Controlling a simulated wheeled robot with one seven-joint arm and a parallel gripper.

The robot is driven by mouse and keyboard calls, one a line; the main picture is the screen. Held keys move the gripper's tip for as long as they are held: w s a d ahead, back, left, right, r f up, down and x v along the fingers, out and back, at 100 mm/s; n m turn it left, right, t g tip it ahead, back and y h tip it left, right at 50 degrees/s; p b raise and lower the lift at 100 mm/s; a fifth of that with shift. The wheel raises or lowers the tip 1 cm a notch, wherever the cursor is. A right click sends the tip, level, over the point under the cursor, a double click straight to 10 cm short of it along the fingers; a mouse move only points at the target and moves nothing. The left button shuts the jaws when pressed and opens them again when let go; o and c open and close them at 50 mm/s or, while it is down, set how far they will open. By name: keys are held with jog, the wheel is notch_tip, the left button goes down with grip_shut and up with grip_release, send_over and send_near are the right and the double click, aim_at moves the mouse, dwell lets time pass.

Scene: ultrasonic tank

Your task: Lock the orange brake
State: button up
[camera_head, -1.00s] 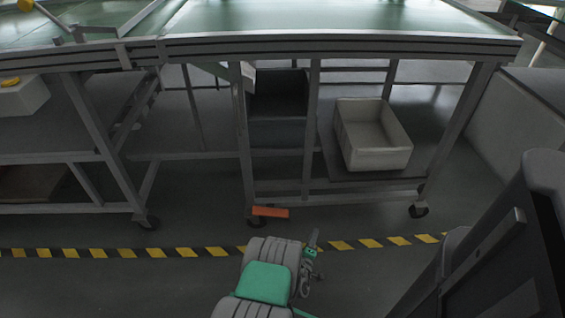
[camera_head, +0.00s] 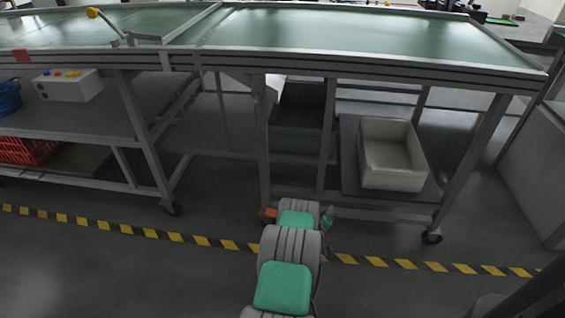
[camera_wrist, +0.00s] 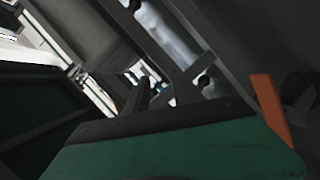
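The orange brake (camera_head: 270,213) is a small orange lever low on the table's front leg, by the caster near the floor. My arm partly covers it in the head view. In the wrist view it is an orange strip (camera_wrist: 270,108) at the right, beside a dark wheel. My gripper (camera_wrist: 160,92) shows two dark fingers standing apart beyond its green body, with nothing seen between them. The brake lies to the right of the fingers, with no visible contact. In the head view my gripper is low in front of the table, just right of the brake, its fingertips unclear.
The green-topped table (camera_head: 370,67) stands over a lower shelf with a white bin (camera_head: 392,180) and a dark bin (camera_head: 296,140). Another caster (camera_head: 431,237) is at the right leg. A yellow-black floor stripe (camera_head: 405,264) runs in front. Floor before it is clear.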

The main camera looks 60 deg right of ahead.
jog(key=w+a+r+t+y+p, duration=0.1)
jog(key=w+a+r+y+p, duration=0.1)
jog(key=w+r, duration=0.8)
jog(key=w+a+r+t+y+p, duration=0.1)
jog(key=w+a+r+p, duration=0.2)
jog(key=w+r, duration=0.7)
jog(key=shift+w+a+r+m+y+p, duration=0.15)
jog(key=shift+a+r+m+y+p, duration=0.2)
jog(key=shift+r, duration=0.6)
